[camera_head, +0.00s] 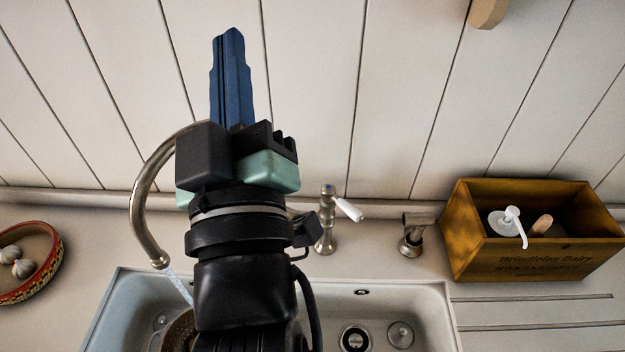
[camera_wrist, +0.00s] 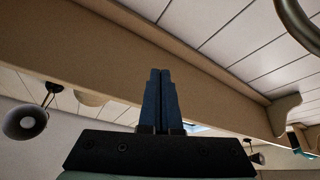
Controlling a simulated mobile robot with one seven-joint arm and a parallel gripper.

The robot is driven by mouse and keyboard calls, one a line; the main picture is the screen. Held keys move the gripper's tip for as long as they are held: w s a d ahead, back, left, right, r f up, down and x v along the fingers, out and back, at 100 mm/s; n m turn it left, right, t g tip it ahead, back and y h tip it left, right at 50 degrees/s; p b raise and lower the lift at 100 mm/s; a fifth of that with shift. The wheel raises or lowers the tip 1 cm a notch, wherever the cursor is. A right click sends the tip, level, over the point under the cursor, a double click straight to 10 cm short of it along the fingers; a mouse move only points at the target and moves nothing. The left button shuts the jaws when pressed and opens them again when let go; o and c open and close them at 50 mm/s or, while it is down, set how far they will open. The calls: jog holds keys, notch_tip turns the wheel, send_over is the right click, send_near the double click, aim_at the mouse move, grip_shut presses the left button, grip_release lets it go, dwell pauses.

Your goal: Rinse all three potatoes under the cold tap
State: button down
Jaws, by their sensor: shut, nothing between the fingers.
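My gripper (camera_head: 231,36) points up in front of the plank wall, above the sink, with its blue fingers together and empty. The wrist view also shows the shut fingers (camera_wrist: 161,73). The tap's curved metal spout (camera_head: 142,205) is left of my arm, and a stream of water (camera_head: 179,285) runs from it into the sink (camera_head: 430,316). A metal tap handle with a white lever (camera_head: 349,210) stands right of my arm. A brown rounded thing (camera_head: 178,333) sits in the sink's left part, mostly hidden by my arm. I cannot make out any potato for certain.
A red-rimmed bowl (camera_head: 50,280) with pale garlic-like bulbs (camera_head: 22,268) stands at the left. A wooden crate (camera_head: 545,262) at the right holds a white pump top (camera_head: 510,222). A short metal fitting (camera_head: 414,236) stands behind the sink. The wrist view shows a beam (camera_wrist: 190,75) and lamp (camera_wrist: 25,122).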

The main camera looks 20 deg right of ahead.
jog(key=s+d+f+n+g+h+b, duration=0.1)
jog(key=d+f+n+g, duration=0.1)
jog(key=f, duration=0.8)
jog(key=s+d+f+n+g+h+b, duration=0.1)
jog(key=s+d+f+n+g+b, duration=0.15)
jog(key=f, duration=0.65)
jog(key=n+g+p, duration=0.3)
send_near(345, 211)
jog(key=w+a, duration=0.1)
jog(key=w, duration=0.4)
jog(key=shift+w+d+f+m+h+p, duration=0.1)
jog(key=shift+d+f+h+p, duration=0.1)
jog(key=shift+d, duration=0.35)
jog(key=shift+w+d+f+m+h+p, duration=0.1)
jog(key=shift+d+p, duration=0.05)
jog(key=shift+d, duration=0.45)
jog(key=shift+w+d+f+m+h+p, duration=0.1)
jog(key=shift+d+f+p, duration=0.1)
jog(key=shift+d, duration=0.35)
jog(key=shift+w+d, duration=0.1)
jog(key=shift+w, duration=0.05)
jog(key=shift+d+b, duration=0.1)
jog(key=shift+b, duration=0.25)
